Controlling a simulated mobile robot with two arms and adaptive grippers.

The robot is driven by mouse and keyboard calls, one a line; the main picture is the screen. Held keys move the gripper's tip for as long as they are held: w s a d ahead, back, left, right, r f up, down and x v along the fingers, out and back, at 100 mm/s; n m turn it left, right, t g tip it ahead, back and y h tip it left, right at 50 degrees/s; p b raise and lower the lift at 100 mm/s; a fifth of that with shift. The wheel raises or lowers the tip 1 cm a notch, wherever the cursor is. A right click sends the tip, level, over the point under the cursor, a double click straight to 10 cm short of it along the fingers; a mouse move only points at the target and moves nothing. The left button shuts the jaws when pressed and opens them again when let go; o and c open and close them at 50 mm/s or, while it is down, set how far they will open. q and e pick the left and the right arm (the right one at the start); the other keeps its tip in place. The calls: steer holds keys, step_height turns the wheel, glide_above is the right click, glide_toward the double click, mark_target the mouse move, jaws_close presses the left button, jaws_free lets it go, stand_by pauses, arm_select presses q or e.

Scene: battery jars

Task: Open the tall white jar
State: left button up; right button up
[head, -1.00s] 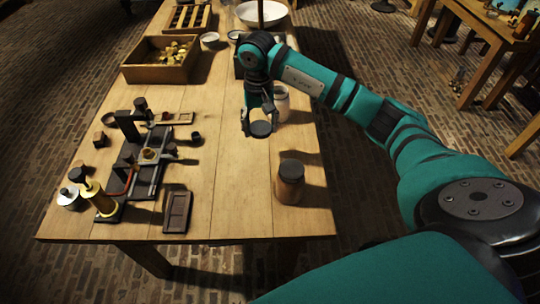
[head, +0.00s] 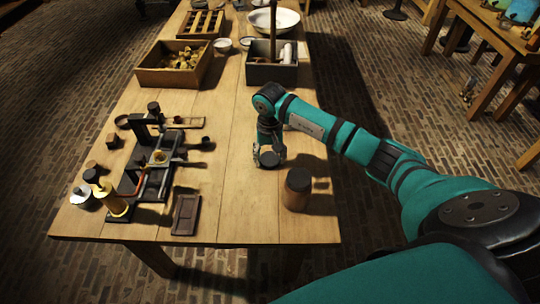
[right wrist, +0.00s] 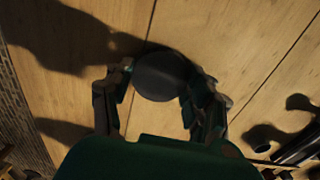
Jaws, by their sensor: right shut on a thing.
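My right gripper (head: 269,158) is shut on a round dark lid (head: 270,160), held flat, low over the table. The lid also shows between the fingers in the right wrist view (right wrist: 162,76). I cannot tell whether it touches the wood. The tall white jar is hidden or nearly hidden behind my right forearm in the head view, so its open mouth does not show. My left gripper is not in view.
A brown jar with a dark lid (head: 298,188) stands right of and nearer than my right gripper. A dark fixture (head: 155,170) and a small dark tray (head: 186,214) lie left. Boxes (head: 150,76) and a white bowl (head: 285,18) are farther back. The table's middle is clear.

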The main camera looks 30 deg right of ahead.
mark_target(270, 159)
steer(key=shift+f, duration=0.2)
steer(key=o, duration=1.3)
steer(key=shift+r, duration=0.15)
steer(key=shift+r, duration=0.25)
step_height(270, 159, up, 12)
steer(key=shift+f+b, duration=0.15)
steer(key=shift+b, duration=0.5)
steer(key=shift+a+f, duration=0.1)
